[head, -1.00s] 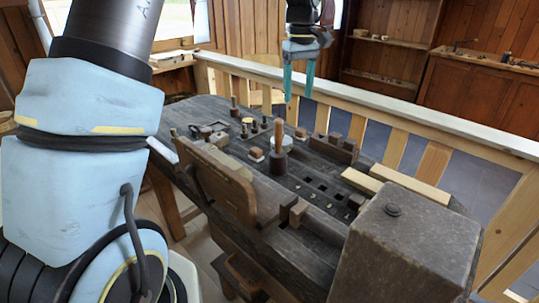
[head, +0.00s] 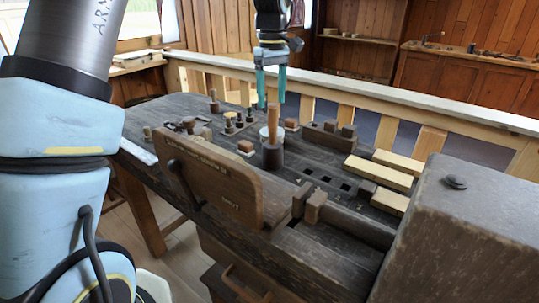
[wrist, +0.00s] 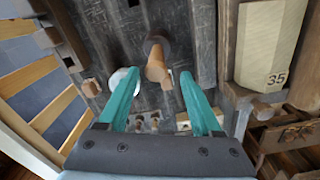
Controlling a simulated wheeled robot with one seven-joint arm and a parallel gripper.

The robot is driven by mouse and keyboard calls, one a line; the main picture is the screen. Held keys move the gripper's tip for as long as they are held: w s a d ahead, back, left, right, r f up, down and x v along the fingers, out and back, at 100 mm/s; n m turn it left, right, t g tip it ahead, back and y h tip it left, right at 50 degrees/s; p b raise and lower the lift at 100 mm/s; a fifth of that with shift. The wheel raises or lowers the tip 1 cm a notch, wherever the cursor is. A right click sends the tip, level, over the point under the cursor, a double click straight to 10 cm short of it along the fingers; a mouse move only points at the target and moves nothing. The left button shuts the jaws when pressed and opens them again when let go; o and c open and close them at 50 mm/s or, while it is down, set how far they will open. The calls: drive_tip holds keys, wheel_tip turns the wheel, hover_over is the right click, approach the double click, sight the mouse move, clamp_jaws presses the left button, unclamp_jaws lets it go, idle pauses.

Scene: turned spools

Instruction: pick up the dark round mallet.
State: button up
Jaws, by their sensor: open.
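The dark round mallet (head: 272,156) stands upright on the dark workbench, head down, with its light wooden handle pointing up. My gripper (head: 271,104) hangs above it in the head view, with its teal fingers apart and pointing down near the top of the handle. In the wrist view the mallet's handle (wrist: 157,68) shows between the open fingertips of my gripper (wrist: 160,74), and its dark head (wrist: 153,43) shows partly beyond it. The fingers hold nothing. I cannot tell whether the handle top is level with the fingertips.
A wooden vise jaw (head: 215,180) rises in front. Pale wood bars (head: 378,173) and a dark block rack (head: 328,137) lie to the right. Small dark spools stand behind. A railing (head: 340,105) runs behind the bench.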

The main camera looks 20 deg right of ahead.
sight(273, 130)
wheel_tip(273, 130, down, 5)
drive_tip(key=shift+f+p, duration=0.15)
drive_tip(key=shift+p, duration=0.4)
drive_tip(key=shift+w+d+f+p, duration=0.15)
drive_tip(key=shift+f+p, duration=0.4)
drive_tip(key=shift+f, duration=0.8)
drive_tip(key=shift+s+d+f+p, duration=0.1)
drive_tip(key=shift+f+p, duration=0.4)
drive_tip(key=shift+f, duration=0.85)
drive_tip(key=shift+c, duration=0.3)
clamp_jaws()
